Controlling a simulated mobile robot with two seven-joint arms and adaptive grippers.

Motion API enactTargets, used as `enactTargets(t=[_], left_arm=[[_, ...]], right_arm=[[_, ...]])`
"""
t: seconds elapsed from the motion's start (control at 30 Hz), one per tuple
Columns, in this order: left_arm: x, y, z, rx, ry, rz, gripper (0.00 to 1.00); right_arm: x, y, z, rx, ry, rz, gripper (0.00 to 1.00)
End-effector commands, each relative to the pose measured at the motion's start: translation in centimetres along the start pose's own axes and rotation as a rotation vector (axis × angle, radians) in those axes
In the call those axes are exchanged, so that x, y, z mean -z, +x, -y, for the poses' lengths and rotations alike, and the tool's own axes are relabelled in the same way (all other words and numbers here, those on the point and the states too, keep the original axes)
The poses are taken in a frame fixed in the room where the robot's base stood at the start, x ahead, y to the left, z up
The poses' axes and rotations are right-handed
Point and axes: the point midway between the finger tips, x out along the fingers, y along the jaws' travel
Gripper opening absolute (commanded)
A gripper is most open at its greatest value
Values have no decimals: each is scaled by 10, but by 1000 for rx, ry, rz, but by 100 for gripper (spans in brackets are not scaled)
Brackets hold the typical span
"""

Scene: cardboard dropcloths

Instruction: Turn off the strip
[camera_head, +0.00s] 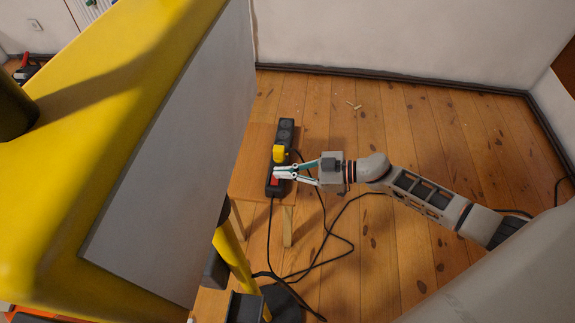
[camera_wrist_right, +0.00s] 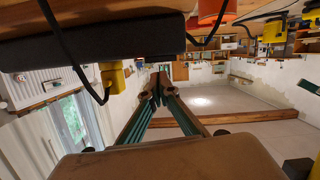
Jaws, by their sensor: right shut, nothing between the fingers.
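The strip (camera_head: 286,133) is a long black power strip on a small wooden stool or table (camera_head: 257,140). A yellow plug (camera_head: 280,154) sits in it, and a red switch (camera_head: 275,181) shows at its near end. My right gripper (camera_head: 277,172) reaches in from the right, its closed fingertips at the strip beside the red switch; I cannot tell whether they touch it. In the right wrist view the fingers (camera_wrist_right: 157,88) are together and empty, close to the dark strip (camera_wrist_right: 95,45) and the yellow plug (camera_wrist_right: 112,77). My left gripper is not in view.
A large yellow-framed grey panel (camera_head: 180,150) fills the left and hides part of the tabletop. Black cables (camera_head: 335,240) loop over the wooden floor. A yellow pole (camera_head: 235,258) stands in front. Bare floor (camera_head: 420,130) lies behind my right arm.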

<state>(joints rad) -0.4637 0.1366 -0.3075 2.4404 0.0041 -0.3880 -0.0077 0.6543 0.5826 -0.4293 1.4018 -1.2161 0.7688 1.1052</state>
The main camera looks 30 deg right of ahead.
Motion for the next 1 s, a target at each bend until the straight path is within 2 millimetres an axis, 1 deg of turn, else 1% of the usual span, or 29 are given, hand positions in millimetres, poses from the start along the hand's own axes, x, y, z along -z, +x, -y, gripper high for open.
enactTargets(t=[0.03,0.1,0.53,0.7,0.8,0.87,0.93,1.0], left_arm=[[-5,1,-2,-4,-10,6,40],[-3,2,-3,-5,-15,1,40],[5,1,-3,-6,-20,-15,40],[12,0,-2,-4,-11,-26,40],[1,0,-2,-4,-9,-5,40],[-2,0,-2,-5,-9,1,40],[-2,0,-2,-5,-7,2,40],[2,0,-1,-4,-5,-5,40]], right_arm=[[-11,2,2,1,7,4,0],[-13,2,1,-1,2,2,0],[-11,3,-2,-2,-4,-2,0],[-13,4,-6,11,47,-3,0],[-16,4,-3,12,50,-2,0],[-17,4,-3,12,51,-2,0],[-16,4,-3,12,51,-2,0],[-13,3,-4,11,49,-2,0]])
